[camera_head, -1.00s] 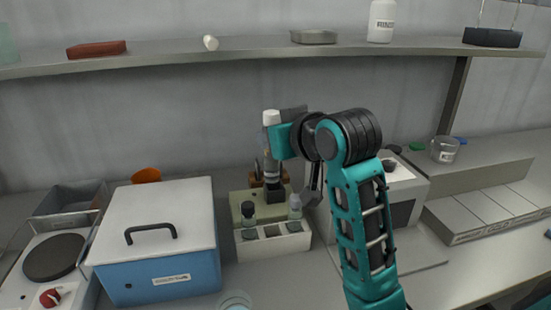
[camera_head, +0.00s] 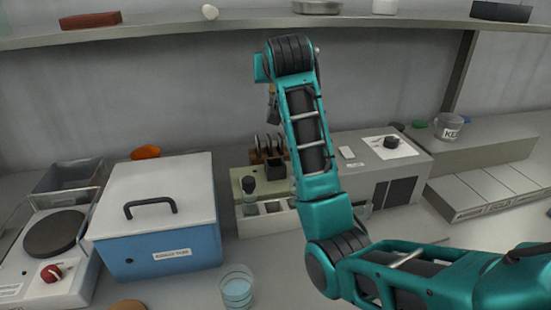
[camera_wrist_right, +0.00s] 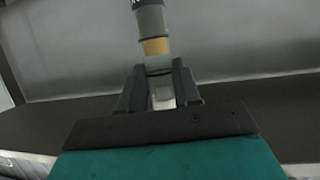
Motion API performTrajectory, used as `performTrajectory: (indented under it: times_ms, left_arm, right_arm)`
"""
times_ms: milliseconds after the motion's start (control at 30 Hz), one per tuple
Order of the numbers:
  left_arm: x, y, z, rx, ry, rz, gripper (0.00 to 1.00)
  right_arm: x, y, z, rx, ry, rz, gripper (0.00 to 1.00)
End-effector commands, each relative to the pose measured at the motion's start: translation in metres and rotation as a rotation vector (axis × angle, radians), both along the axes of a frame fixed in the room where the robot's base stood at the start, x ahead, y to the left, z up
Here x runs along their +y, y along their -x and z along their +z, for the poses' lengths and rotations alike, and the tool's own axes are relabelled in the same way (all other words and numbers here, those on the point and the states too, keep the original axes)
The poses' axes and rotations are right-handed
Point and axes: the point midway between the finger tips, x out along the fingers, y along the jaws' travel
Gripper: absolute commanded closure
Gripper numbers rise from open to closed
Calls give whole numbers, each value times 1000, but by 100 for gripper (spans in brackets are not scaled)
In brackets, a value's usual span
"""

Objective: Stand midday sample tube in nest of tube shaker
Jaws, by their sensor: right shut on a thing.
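My right arm rises across the middle of the head view, and its wrist hides most of the right gripper. In the wrist view the right gripper (camera_wrist_right: 161,92) is shut on a slim tube (camera_wrist_right: 154,47) with a yellow band and grey and dark sections. In the head view a small yellow and dark piece (camera_head: 272,108) shows beside the arm, high above the bench; I cannot tell tube from fingers there. Below it, a black square block (camera_head: 276,168), perhaps the shaker's nest, stands on a pale box (camera_head: 237,179). My left gripper is not in view.
A white rack (camera_head: 264,224) with a dark-capped tube (camera_head: 249,189) stands in front, partly behind my arm. A blue box (camera_head: 160,250) and a hotplate (camera_head: 54,232) are left. A beaker (camera_head: 237,290) is in front. A grey device (camera_head: 372,168) is right. A shelf (camera_head: 200,38) runs above.

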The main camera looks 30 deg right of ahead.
Motion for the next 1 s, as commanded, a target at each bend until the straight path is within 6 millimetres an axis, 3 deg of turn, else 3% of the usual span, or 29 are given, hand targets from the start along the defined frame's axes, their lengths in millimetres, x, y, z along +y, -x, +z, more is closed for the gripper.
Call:
performTrajectory:
  times_ms: [33, 100, 400, 1000]
  left_arm:
    - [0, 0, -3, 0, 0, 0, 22]
    - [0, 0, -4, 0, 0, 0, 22]
    - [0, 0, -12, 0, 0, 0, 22]
    - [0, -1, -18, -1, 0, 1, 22]
  right_arm:
    - [0, 1, -19, 7, 2, 1, 99]
    - [0, 1, -37, 6, 1, 0, 99]
    - [0, 1, -111, 3, 3, 1, 99]
    - [0, 1, -174, -1, 1, 1, 99]
